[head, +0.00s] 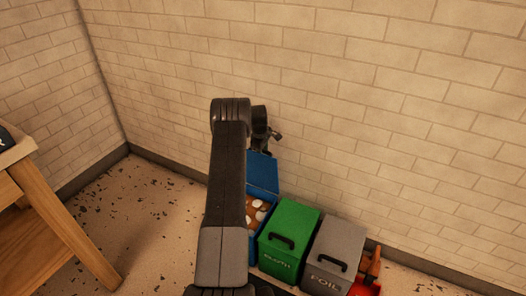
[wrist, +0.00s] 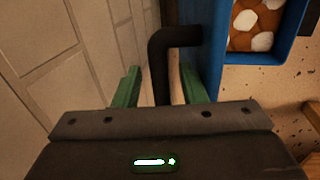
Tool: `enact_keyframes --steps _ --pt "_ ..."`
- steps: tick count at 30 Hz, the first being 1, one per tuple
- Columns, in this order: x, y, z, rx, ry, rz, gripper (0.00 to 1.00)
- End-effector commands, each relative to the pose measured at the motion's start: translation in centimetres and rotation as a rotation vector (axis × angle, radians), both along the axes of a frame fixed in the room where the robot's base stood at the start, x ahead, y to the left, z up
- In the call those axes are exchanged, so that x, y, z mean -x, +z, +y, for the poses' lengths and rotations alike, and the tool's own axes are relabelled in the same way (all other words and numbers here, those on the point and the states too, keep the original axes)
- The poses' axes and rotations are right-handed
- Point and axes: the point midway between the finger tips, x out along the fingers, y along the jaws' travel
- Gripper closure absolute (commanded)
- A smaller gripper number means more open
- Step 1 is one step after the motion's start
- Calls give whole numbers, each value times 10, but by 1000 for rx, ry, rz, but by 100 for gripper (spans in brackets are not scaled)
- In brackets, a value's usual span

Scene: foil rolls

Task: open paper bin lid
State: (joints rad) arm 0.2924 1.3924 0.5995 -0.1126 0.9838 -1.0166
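The blue bin (head: 252,222) stands against the wall, with brown and white contents showing inside. I take it as the paper bin; its label is hidden by my arm. Its blue lid (head: 262,172) stands raised at the back, near the wall. In the wrist view, the lid (wrist: 213,45) is seen edge-on with its black handle (wrist: 176,38) beside it. My gripper (wrist: 160,88) has its two green fingers apart, one on each side of the handle, with gaps visible. In the head view, my gripper (head: 268,138) is behind the raised lid, partly hidden by my arm.
A closed green bin (head: 289,222) and a closed grey foil bin (head: 340,242) stand to the right. An orange and red object (head: 370,268) lies beyond them. The brick wall is close behind the lid. A wooden table (head: 50,215) is at left, with clear floor between.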

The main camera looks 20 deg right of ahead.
Motion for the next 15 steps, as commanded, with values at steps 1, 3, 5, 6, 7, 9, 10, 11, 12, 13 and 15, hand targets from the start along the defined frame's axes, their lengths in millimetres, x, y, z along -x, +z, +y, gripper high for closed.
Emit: enact_keyframes --steps 1,3,5,6,7,9,10,11,12,13,15 --pt "0 1 0 1 0 -1 62" --pt "0 3 0 1 0 -2 62" --pt "0 7 1 1 0 -2 62" --pt "0 12 1 1 0 -3 62" --pt "1 16 2 1 0 -4 62" --pt "2 28 3 1 0 -4 62" --pt "3 35 4 2 0 -5 62" --pt "4 42 5 1 1 -6 62" --pt "5 51 6 1 1 -6 62" --pt "6 59 7 1 1 -6 62" --pt "9 75 10 1 0 -4 62"
